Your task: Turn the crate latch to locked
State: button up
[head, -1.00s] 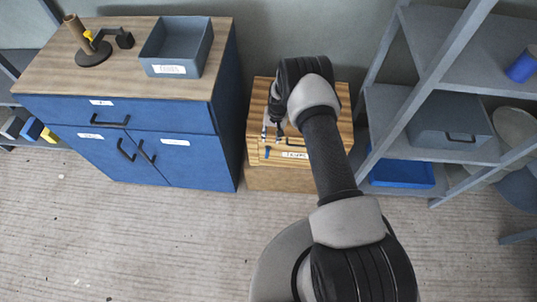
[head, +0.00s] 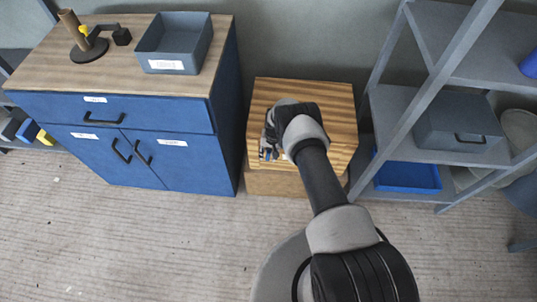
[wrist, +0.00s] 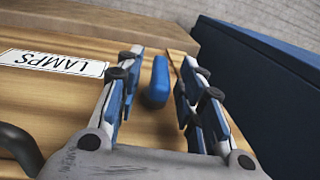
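The wooden crate (head: 322,100) stands on the floor between the blue cabinet and the shelf rack. Its front carries a white label reading LAMPS (wrist: 52,64), seen upside down in the wrist view. A blue latch handle (wrist: 157,82) on the crate's front shows in the wrist view. My gripper (wrist: 150,75) is open, with one finger on each side of the latch and a visible gap to both. In the head view, my gripper (head: 268,150) is at the crate's front left and my arm hides much of that front.
The blue cabinet (head: 180,165) stands close to the crate's left, with a grey bin (head: 172,45) and a lamp-like stand (head: 90,48) on top. A grey shelf rack (head: 385,120) stands on the right, holding a grey box and a blue tray (head: 410,177). A dark handle (wrist: 18,145) is on the crate front.

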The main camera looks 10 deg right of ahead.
jog(key=shift+c, duration=0.5)
grip_shut()
jog(key=shift+d, duration=0.1)
jog(key=shift+d+y, duration=0.1)
jog(key=shift+y, duration=0.5)
jog(key=shift+w+r+t, duration=0.1)
jog(key=shift+w+t, duration=0.05)
jog(key=shift+t, duration=0.15)
jog(key=shift+o, duration=0.5)
grip_release()
